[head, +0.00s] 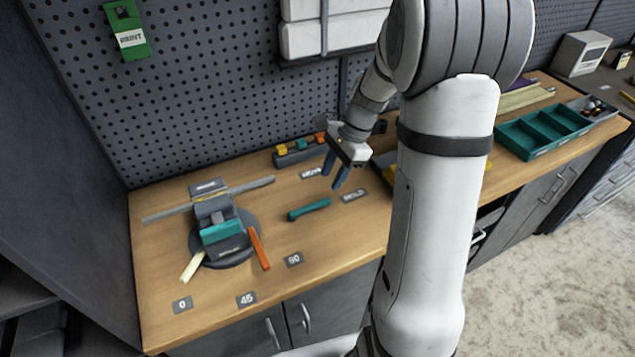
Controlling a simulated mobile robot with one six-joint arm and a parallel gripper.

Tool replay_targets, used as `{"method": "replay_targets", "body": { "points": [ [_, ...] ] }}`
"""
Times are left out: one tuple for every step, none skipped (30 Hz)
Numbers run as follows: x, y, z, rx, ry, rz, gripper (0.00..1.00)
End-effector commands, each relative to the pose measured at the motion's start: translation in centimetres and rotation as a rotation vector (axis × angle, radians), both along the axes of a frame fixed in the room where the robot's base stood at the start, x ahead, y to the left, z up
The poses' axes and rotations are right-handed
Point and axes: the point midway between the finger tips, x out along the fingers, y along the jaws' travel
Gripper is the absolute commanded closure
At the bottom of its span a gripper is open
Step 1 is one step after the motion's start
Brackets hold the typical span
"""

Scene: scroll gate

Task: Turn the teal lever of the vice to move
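The vice (216,222) is a grey block with a teal front part, set on a dark round base at the left of the wooden bench. A teal lever (309,209) lies level to its right, with its right end towards a label (354,196) that seems to read HOLD. A second label (311,172), perhaps MOVE, lies farther back and is hard to read. My gripper (332,180) hangs above and behind the lever's right end, pointing down. Its two blue fingers are apart with nothing between them. It does not appear to touch the lever.
An orange lever (259,248) and a cream lever (192,266) stick out at the base's front. Labels 0 (182,304), 45 (246,299) and 90 (293,260) lie near the front edge. A long grey bar (160,212) crosses the vice. A teal tray (543,133) stands far right.

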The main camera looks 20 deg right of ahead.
Motion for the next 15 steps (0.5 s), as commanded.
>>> {"method": "replay_targets", "body": {
  "points": [
    [0.2,0.0,-0.2,0.005,0.01,-0.015,0.64],
    [0.2,0.0,-0.4,0.007,0.012,-0.02,0.64],
    [0.2,0.2,-0.8,0.008,0.015,-0.024,0.64],
    [0.2,0.3,-1.1,0.009,0.016,-0.026,0.64],
    [0.2,0.4,-1.5,0.009,0.016,-0.026,0.64],
    [0.1,0.7,-2.1,0.009,0.017,-0.024,0.64],
    [0.0,0.9,-2.5,0.008,0.017,-0.023,0.64],
    [0.0,1.1,-3.0,0.008,0.017,-0.022,0.64],
    [0.0,1.4,-3.6,0.008,0.016,-0.022,0.64],
    [-0.1,1.6,-4.1,0.009,0.017,-0.022,0.64],
    [-0.2,1.7,-4.5,0.008,0.016,-0.022,0.64],
    [-0.2,2.0,-5.1,0.008,0.017,-0.022,0.64],
    [-0.2,2.1,-5.5,0.007,0.016,-0.021,0.64],
    [-0.2,2.3,-5.8,0.007,0.015,-0.021,0.64],
    [-0.2,2.5,-6.2,0.008,0.015,-0.021,0.64]
  ]
}}
